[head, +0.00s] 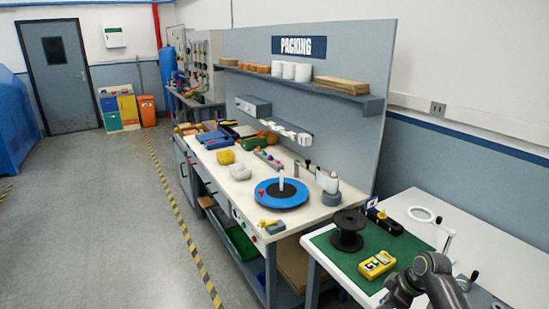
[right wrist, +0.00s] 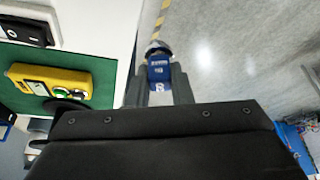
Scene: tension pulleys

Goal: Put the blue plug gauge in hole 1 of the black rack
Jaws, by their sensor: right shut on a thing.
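The blue plug gauge (right wrist: 159,68) has white markings and a rounded metallic end. It sits between the dark fingers of my right gripper (right wrist: 158,84), which is shut on it, beyond the table edge over the grey floor in the right wrist view. A black block (head: 385,222), which looks like the black rack, is at the back of the green mat in the head view; a black piece with a white label also shows at the top left of the right wrist view (right wrist: 22,30). Hole 1 cannot be made out. My left gripper is not in view.
The green mat (head: 345,262) on the white right-hand table also bears a black spool (head: 348,232) and a yellow device (head: 377,264). A ring magnifier (head: 420,214) stands behind. The packing bench (head: 225,185) to the left is crowded.

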